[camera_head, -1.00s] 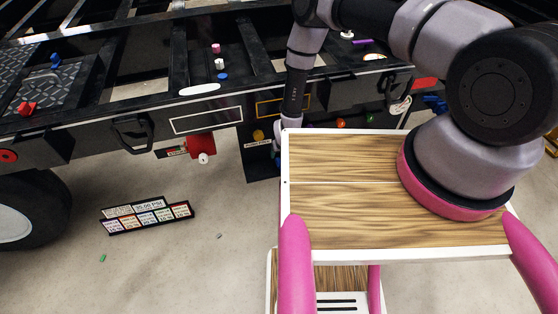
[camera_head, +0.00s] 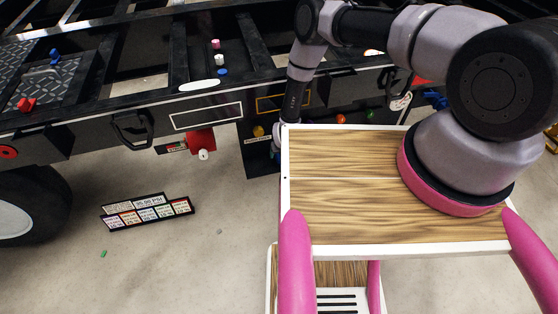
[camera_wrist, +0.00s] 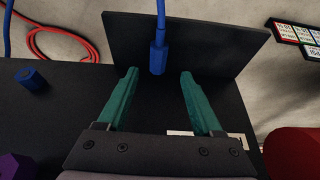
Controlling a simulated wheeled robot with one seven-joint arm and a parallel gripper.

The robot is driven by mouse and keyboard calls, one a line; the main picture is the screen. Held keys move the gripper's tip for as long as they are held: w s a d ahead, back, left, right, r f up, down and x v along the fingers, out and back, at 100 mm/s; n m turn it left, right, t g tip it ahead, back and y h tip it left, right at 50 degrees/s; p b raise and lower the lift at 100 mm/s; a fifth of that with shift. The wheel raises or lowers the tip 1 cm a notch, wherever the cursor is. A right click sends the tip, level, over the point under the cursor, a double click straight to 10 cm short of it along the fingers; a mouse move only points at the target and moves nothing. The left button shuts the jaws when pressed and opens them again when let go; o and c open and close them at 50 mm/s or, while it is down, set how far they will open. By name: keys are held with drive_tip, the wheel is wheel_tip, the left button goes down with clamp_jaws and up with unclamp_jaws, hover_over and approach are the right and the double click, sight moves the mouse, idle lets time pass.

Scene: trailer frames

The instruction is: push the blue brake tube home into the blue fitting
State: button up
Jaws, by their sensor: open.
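In the wrist view a blue tube (camera_wrist: 161,18) comes down from the top edge into a thicker blue end piece (camera_wrist: 158,57). My gripper (camera_wrist: 158,73) is open, its teal fingers either side of that piece's lower end, with a gap on both sides. Whether the piece is the fitting or part of the tube, and how deep the tube sits, I cannot tell. A second blue piece (camera_wrist: 31,79) stands on the black surface to the left. In the head view my gripper is hidden behind my wooden deck.
A black plate (camera_wrist: 215,45) stands behind the blue piece. A red hose (camera_wrist: 62,35) and another blue line (camera_wrist: 7,30) lie at the upper left. A purple part (camera_wrist: 16,166) and a red part (camera_wrist: 292,152) flank my gripper. The trailer frame (camera_head: 60,140) fills the head view's back.

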sight(279, 158)
drive_tip(key=x, duration=0.5)
drive_tip(key=shift+s+d+f, duration=0.1)
drive_tip(key=shift+d, duration=0.1)
clamp_jaws()
